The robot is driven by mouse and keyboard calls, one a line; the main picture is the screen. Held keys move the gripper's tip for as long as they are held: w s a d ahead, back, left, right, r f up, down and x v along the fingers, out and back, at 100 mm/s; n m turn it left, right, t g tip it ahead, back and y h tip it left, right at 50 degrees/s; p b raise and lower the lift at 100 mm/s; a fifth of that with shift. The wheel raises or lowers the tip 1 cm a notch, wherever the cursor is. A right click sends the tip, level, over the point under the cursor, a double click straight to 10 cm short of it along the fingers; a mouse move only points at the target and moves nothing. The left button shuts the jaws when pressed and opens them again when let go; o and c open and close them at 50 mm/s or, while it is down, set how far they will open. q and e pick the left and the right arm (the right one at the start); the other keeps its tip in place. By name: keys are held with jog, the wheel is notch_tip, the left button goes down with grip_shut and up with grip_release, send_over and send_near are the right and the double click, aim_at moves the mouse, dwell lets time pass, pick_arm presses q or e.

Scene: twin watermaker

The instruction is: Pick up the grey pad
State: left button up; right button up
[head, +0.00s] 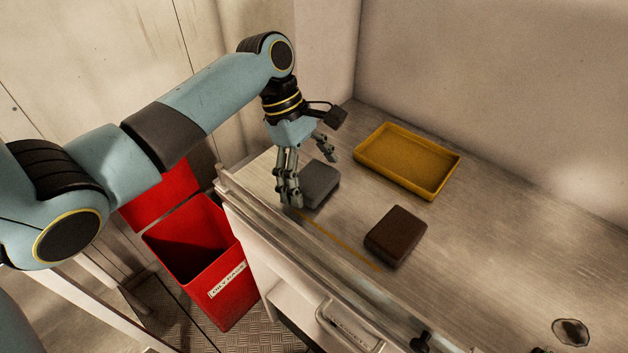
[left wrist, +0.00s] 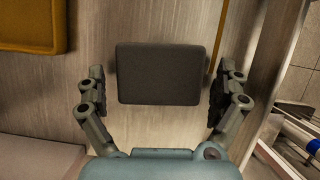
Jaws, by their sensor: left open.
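The grey pad (head: 319,183) lies flat on the worktop near its left end in the head view. My left gripper (head: 309,178) is open above the pad, with its fingers on either side of it. In the left wrist view the pad (left wrist: 162,73) is a dark, rounded block between the two spread fingers (left wrist: 160,98), with a gap on each side. I cannot tell how high the fingertips are above the worktop. My right gripper is not in view.
A yellow tray (head: 433,190) stands empty behind the pad; a brown block (head: 396,236) lies to the right. A red bin (head: 213,262) stands on the floor below the worktop's raised front edge. The worktop's right side (head: 500,260) is mostly clear.

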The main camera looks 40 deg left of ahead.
aim_at(320, 181)
pick_arm(q)
jog(key=shift+f, duration=0.1)
jog(key=shift+c, duration=0.3)
jog(key=c, duration=0.8)
notch_tip(320, 181, up, 4)
jog(key=shift+r, duration=0.15)
jog(key=shift+c, duration=0.2)
jog(key=s+d+r, duration=0.6)
jog(key=d, duration=0.4)
jog(key=shift+r, duration=0.35)
